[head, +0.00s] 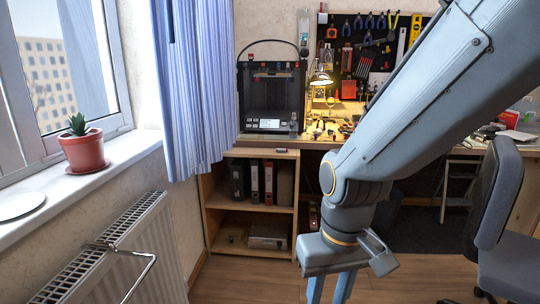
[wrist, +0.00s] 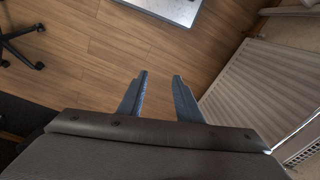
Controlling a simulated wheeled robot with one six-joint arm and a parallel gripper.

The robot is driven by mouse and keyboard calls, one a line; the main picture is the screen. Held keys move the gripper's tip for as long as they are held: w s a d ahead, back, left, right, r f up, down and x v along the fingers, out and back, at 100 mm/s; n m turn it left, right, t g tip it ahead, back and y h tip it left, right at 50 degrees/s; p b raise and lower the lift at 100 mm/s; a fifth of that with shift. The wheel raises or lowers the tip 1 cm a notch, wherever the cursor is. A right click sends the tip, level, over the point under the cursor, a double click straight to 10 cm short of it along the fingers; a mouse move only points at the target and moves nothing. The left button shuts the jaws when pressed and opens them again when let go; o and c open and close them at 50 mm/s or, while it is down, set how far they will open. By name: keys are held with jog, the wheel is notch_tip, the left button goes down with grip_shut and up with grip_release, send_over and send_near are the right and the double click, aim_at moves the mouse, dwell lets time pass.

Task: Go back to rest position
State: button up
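My gripper (head: 330,292) hangs pointing down in the head view, in front of the wooden floor and the shelf unit. Its fingertips are cut off by the bottom edge. In the wrist view my gripper (wrist: 160,76) shows two separate fingers with a clear gap between them. It is open and nothing is between the fingers. Bare floor (wrist: 105,65) lies below it. My arm comes down from the upper right of the head view and hides part of the workbench and pegboard.
A radiator (head: 95,265) with a towel rail is at the left, under a sill with a potted plant (head: 84,150). An office chair (head: 497,215) stands at the right. A shelf unit (head: 255,248) with binders and a workbench with a 3D printer (head: 270,100) are behind, below the tool pegboard (head: 370,40).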

jog(key=s+d+r+m+p, duration=0.2)
jog(key=d+r+p, duration=0.7)
jog(key=r+p, duration=0.2)
jog(key=shift+s+h+p, duration=0.15)
jog(key=shift+h+p, duration=0.15)
jog(key=shift+p, duration=0.85)
